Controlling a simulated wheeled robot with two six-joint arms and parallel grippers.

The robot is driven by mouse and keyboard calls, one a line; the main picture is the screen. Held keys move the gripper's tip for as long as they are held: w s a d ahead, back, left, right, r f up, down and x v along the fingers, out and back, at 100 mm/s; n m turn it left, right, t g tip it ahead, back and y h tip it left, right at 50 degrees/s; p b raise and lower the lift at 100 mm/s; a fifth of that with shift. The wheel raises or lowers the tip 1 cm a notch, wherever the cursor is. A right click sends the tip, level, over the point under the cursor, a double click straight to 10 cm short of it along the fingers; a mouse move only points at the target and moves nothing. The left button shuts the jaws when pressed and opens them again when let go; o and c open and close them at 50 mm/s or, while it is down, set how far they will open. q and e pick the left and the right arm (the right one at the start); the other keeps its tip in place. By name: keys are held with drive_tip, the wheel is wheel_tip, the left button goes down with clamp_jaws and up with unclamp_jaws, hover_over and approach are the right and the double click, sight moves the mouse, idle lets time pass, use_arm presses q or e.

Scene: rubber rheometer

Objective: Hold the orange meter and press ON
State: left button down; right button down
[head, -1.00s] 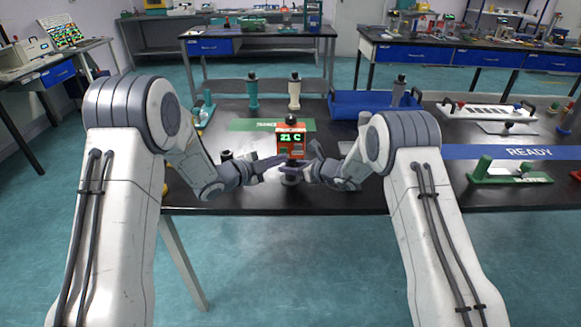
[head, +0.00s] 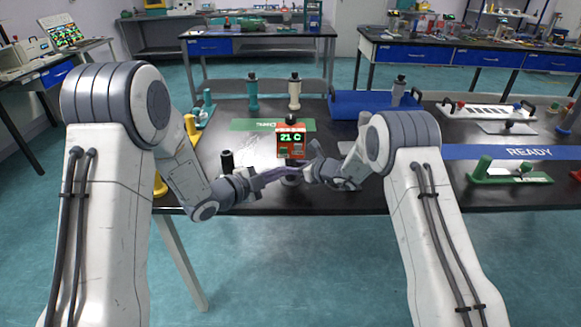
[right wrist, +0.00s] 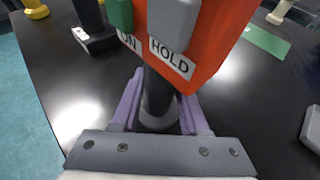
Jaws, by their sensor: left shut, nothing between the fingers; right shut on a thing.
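The orange meter (head: 291,148) stands upright near the middle of the table, its lit display reading 21 C. It also shows in the right wrist view (right wrist: 214,38), with a green button (right wrist: 120,14) above the partly hidden ON label and a grey button (right wrist: 173,20) above the HOLD label. My right gripper (head: 305,172) is shut on the meter's dark stem (right wrist: 158,95), below the orange body. My left gripper (head: 290,170) is shut and empty, low in front of the meter. Its tips overlap the stem area in the head view; I cannot tell whether they touch it.
A black upright piece (head: 227,160) stands left of the meter. A green strip (head: 272,125) lies behind it, with teal (head: 252,95) and cream (head: 294,95) bottles beyond. A blue tray (head: 350,105) is at the back right. The READY strip (head: 480,152) lies to the right.

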drive_tip(key=shift+c, duration=1.7)
unclamp_jaws()
